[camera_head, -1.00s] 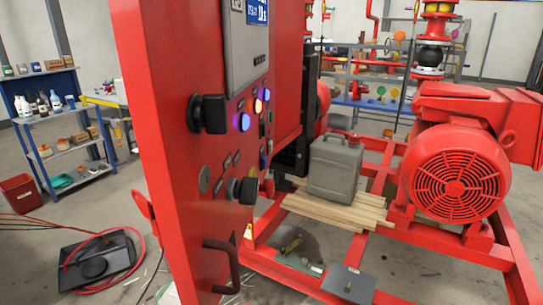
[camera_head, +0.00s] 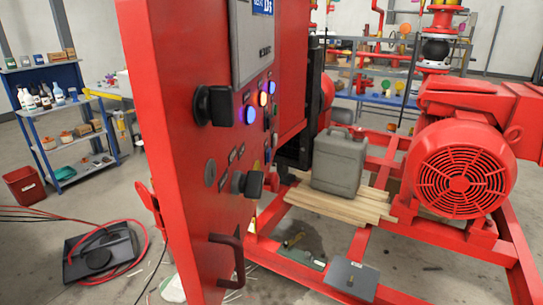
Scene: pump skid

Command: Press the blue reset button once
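A red control cabinet (camera_head: 190,190) stands close in front of me, its panel seen at a steep angle. Its panel has a glowing blue-violet round light or button (camera_head: 250,115), an orange one (camera_head: 262,99) and another blue one (camera_head: 271,87). I cannot tell from labels which blue one is the reset button. Two black rotary knobs, an upper one (camera_head: 214,105) and a lower one (camera_head: 249,184), stick out from the panel. Neither of my grippers is in view.
A grey jerrycan (camera_head: 339,163) stands on wooden boards beside the red pump motor (camera_head: 462,170). A black tray with a red hose (camera_head: 98,256) lies on the floor at left, near a blue shelf (camera_head: 35,125).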

